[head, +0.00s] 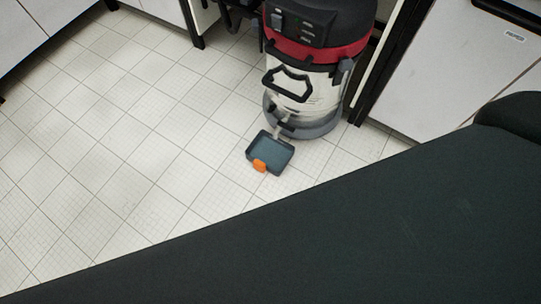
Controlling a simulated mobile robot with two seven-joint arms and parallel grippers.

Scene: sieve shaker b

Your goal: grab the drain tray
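The drain tray (275,148) is a small dark grey-blue open tray on the tiled floor, near the middle of the head view. An orange tab (259,166) sits at its front edge. The tray lies right in front of the vacuum cleaner (303,89), below a pale spout-like part at the cleaner's base. Neither of my grippers shows in this view.
The vacuum has a red band, black top and grey round base. White cabinets (447,68) with dark frames stand at right and along the back left. A large dark surface, possibly part of my own body, covers the lower right. The tiled floor (110,150) at left is clear.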

